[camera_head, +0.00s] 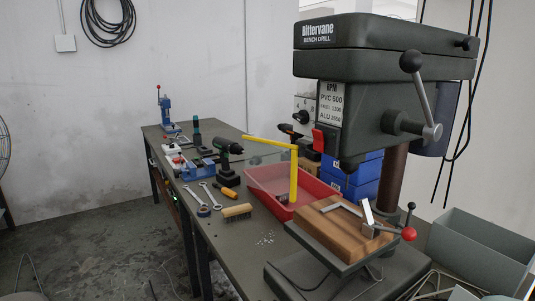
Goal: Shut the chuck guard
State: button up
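The chuck guard (294,174) is a clear panel with a yellow edge strip along its top and down its right side. It stands out to the left of the bench drill (378,88), swung away from the space under the drill head, so it looks open. Behind the clear panel, part of a red tray shows through. The chuck itself is hard to make out under the dark head. A red switch (326,139) sits on the head's front left. My gripper is not in view.
A wooden block (345,228) lies on the drill table with a metal clamp (372,222) and red-knobbed lever (408,233). The feed lever (424,95) sticks out right. A red tray (268,181), blue boxes (352,184), a cordless drill (228,150) and brush (237,211) crowd the bench. A grey bin (480,248) stands right.

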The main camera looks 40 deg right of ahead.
aim_at(256, 159)
jog(key=i+j+z, duration=0.15)
jog(key=z, duration=0.25)
jog(key=i+j+z, duration=0.1)
jog(key=z, duration=0.35)
jog(key=j+z, duration=0.4)
jog(key=i+l, duration=0.05)
